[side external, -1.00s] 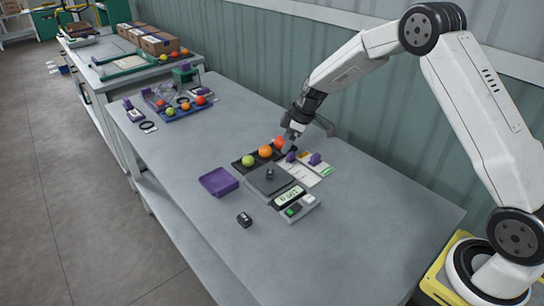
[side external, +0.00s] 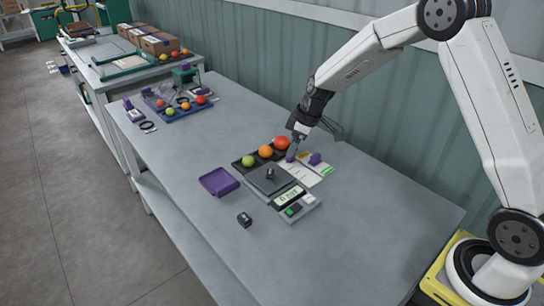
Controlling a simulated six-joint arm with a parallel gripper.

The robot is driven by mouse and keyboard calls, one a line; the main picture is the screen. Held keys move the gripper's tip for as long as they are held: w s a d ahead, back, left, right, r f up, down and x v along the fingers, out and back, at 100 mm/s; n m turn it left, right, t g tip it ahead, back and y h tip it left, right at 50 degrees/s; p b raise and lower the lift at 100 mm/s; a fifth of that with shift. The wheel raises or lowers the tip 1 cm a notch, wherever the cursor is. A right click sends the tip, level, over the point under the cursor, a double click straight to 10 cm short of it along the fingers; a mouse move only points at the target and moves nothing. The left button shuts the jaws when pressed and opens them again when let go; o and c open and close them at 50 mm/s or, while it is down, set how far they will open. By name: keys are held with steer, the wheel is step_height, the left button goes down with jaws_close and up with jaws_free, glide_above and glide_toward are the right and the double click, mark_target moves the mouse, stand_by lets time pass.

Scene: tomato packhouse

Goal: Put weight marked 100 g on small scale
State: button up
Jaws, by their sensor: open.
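The small scale (side external: 258,186) stands on the near table, with a dark grey pan and a lit display (side external: 289,197) at its front. A small dark weight with a knob (side external: 270,174) sits upright on the pan; its marking is too small to read. The display digits appear upside down and are hard to read. My gripper (side external: 293,148) is open, behind the scale beside the red tomato, and is apart from the weight. Its fingertips are small and close to a purple piece.
A dark tray (side external: 240,165) holds green, orange and red tomatoes behind the scale. Purple pieces (side external: 315,159) stand by paper cards (side external: 322,170). The table's right part is clear.

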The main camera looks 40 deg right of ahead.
steer(key=s+a+r+m+h, duration=0.1)
steer(key=s+a+m, duration=0.1)
steer(key=s, duration=0.9)
steer(key=s+a+r+m+h, duration=0.1)
steer(key=s+m, duration=0.4)
steer(key=s, duration=0.7)
steer(key=shift+s+a+r, duration=0.15)
steer(key=shift+a+r, duration=0.3)
steer(key=shift+a, duration=0.1)
